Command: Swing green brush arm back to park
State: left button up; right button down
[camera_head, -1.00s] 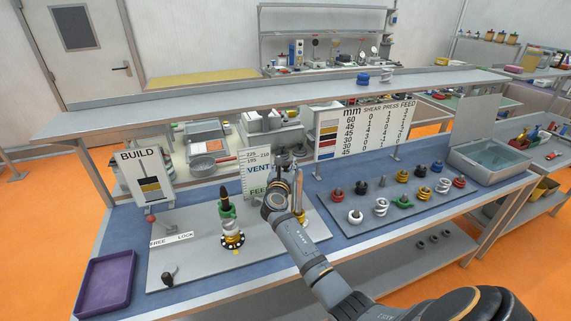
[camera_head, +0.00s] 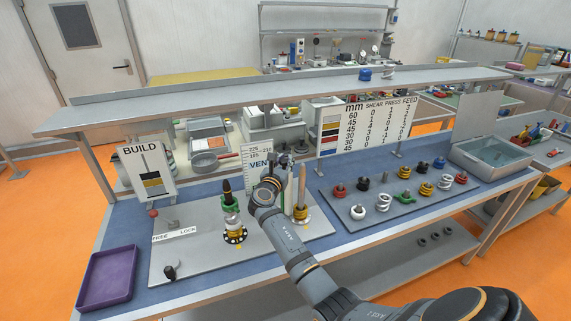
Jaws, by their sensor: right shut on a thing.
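My right gripper (camera_head: 276,172) is over the middle of the grey board (camera_head: 190,262), its arm coming in from the lower right. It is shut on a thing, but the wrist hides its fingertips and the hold. A green part (camera_head: 230,204) shows on the left stack, below a black pointed tip; I cannot tell whether it is the green brush arm. White and black-and-yellow parts sit below it. A second upright post (camera_head: 302,185) with yellow rings at its foot stands just right of the gripper. My left gripper is not in view.
A VENT gauge card (camera_head: 258,160) stands behind the gripper, partly covered. A BUILD sign (camera_head: 147,170) and a number chart (camera_head: 375,126) stand at the back. A purple tray (camera_head: 107,279) lies at left. A right-hand board (camera_head: 395,212) holds several coils and knobs.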

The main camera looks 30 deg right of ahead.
jog(key=shift+s+a+f+m+g+h+b, duration=0.15)
jog(key=shift+a+m+g+h+b, duration=0.85)
jog(key=shift+a+g+b, duration=0.55)
jog(key=shift+s+a+f+m+g+h+b, duration=0.1)
jog(key=shift+a+m+g+h+b, duration=0.6)
jog(key=shift+a+m+g+b, duration=0.8)
jog(key=shift+d+n, duration=0.15)
jog(key=shift+n, duration=0.15)
jog(key=c, duration=1.5)
grip_release()
jog(key=shift+o, duration=1)
jog(key=shift+s, duration=0.2)
jog(key=shift+r, duration=0.25)
